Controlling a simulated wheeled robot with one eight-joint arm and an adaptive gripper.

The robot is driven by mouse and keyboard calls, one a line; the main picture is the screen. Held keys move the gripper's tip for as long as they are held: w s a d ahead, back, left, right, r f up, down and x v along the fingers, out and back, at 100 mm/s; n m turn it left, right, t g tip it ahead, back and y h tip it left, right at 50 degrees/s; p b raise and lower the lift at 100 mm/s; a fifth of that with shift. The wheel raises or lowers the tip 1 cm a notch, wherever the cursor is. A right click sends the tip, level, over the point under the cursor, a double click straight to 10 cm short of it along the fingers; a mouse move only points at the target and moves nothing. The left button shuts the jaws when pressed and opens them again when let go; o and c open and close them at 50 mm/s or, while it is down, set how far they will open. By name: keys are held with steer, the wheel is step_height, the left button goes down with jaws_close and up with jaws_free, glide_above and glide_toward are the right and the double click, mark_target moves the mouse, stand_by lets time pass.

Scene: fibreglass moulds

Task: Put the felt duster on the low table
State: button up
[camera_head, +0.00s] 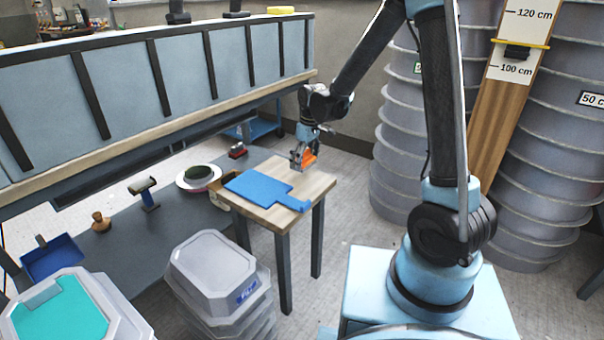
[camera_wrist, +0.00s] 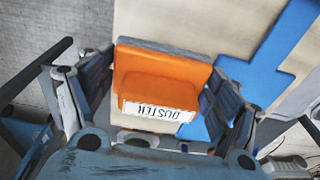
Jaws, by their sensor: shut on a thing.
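The felt duster (camera_wrist: 160,82) is an orange block with a white label reading "DUSTER". My gripper (camera_wrist: 165,100) is shut on it, one finger on each side, in the wrist view. In the head view, my gripper (camera_head: 302,163) and the orange duster (camera_head: 309,157) are at the far right part of the low table (camera_head: 305,187), which has a pale wooden top and dark legs. The duster is over or on the tabletop; I cannot tell whether it touches the wood.
A blue board with a handle (camera_head: 262,187) covers much of the low table's top. Stacked grey lidded bins (camera_head: 212,265) stand in front of it. A dark lower shelf (camera_head: 165,225) holds several tools and a green round pad (camera_head: 198,173). Tall grey ribbed columns (camera_head: 400,150) stand to the right.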

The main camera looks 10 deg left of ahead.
mark_target(305, 177)
steer(key=shift+f, duration=2.55)
steer(key=o, duration=1.3)
steer(key=shift+f, duration=0.1)
steer(key=shift+o, duration=0.2)
